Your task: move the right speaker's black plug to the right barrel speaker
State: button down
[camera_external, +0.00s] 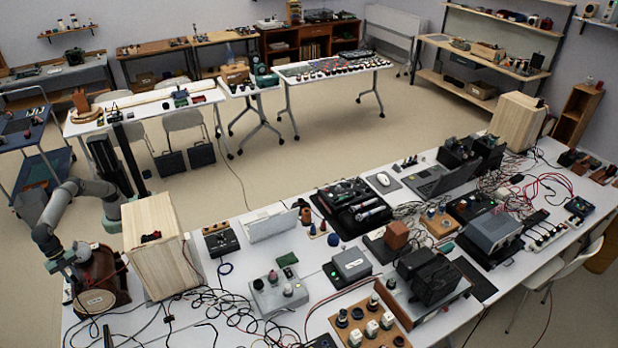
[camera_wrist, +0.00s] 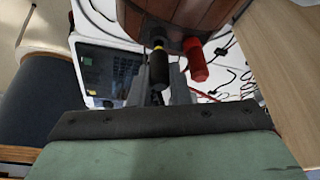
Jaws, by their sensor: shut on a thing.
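The brown barrel speaker (camera_external: 97,276) lies at the near left end of the long table, its pale round end facing the external camera. In the wrist view its wooden side (camera_wrist: 185,14) fills the top. My gripper (camera_wrist: 158,92) is shut on the black plug (camera_wrist: 158,70), which has a yellow band near its tip. The tip meets the barrel's edge in the picture; I cannot tell whether it is seated. A red plug (camera_wrist: 196,60) sticks out of the barrel just right of it. In the external view my gripper (camera_external: 66,262) is beside the barrel, its fingers hard to make out.
A tall pale wooden speaker (camera_external: 154,245) stands close right of the barrel. A similar wooden speaker (camera_external: 515,120) stands at the table's far end. Loose cables (camera_external: 205,308) cover the table near the barrel. A grey device with a screen (camera_wrist: 103,75) lies below my gripper.

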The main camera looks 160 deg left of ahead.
jog(key=shift+f+b, duration=0.6)
jog(key=shift+f, duration=0.3)
jog(key=c, duration=1.3)
grip_release()
jog(key=shift+r, duration=0.1)
jog(key=shift+r+p, duration=3.75)
jog(key=shift+p, duration=0.4)
jog(key=shift+f, duration=0.1)
